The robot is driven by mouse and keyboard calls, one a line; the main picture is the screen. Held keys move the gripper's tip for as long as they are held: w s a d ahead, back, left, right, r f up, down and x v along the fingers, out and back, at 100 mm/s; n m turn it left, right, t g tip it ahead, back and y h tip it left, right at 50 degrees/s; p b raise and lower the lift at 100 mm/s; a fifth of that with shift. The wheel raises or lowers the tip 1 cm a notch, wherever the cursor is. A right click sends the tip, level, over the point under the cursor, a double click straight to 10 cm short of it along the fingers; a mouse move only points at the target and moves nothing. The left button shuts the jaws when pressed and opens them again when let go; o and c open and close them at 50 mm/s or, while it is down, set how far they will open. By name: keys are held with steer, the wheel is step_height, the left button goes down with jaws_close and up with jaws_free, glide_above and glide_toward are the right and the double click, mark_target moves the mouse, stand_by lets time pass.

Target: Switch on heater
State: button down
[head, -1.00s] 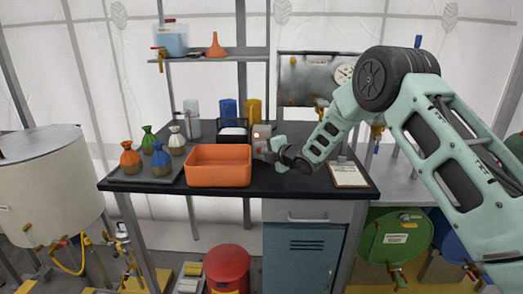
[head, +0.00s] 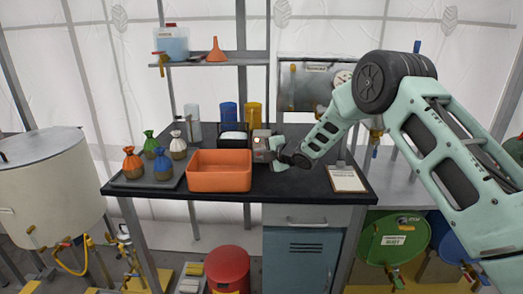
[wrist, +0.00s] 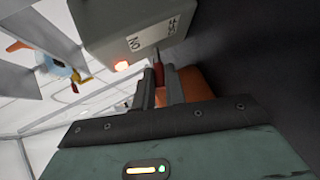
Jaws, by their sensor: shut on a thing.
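The heater looks to be the grey box (wrist: 135,28) with an ON/OFF label and a glowing red-orange light (wrist: 122,66). In the head view the box (head: 261,134) stands on the black bench, just right of the orange bin. A small red lever (wrist: 158,73) sits below the label, on the box's underside as the wrist view is turned. My gripper (wrist: 159,88) is shut on this lever, one finger on each side. In the head view my gripper (head: 270,150) is against the box's right side; its fingertips are partly hidden.
The orange bin (head: 219,178) is close on the left. A tray (head: 122,181) with several tied bags lies beyond it. A black basket (head: 233,142) and blue and yellow canisters stand behind. A clipboard (head: 346,180) lies on the right. The bench front between bin and clipboard is clear.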

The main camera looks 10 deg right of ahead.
steer(key=r+g+p, duration=0.1)
steer(key=p, duration=0.2)
steer(key=shift+w+r+m+p, duration=0.1)
steer(key=shift+w+m+p, duration=0.05)
steer(key=shift+m+p, duration=0.15)
steer(key=shift+g+p, duration=0.3)
steer(key=shift+p, duration=0.25)
steer(key=shift+f, duration=0.2)
steer(key=c, duration=1.5)
jaws_free()
steer(key=shift+o, duration=0.2)
steer(key=b+v, duration=0.3)
steer(key=v, duration=1.4)
steer(key=shift+d, duration=0.2)
steer(key=shift+r, duration=0.1)
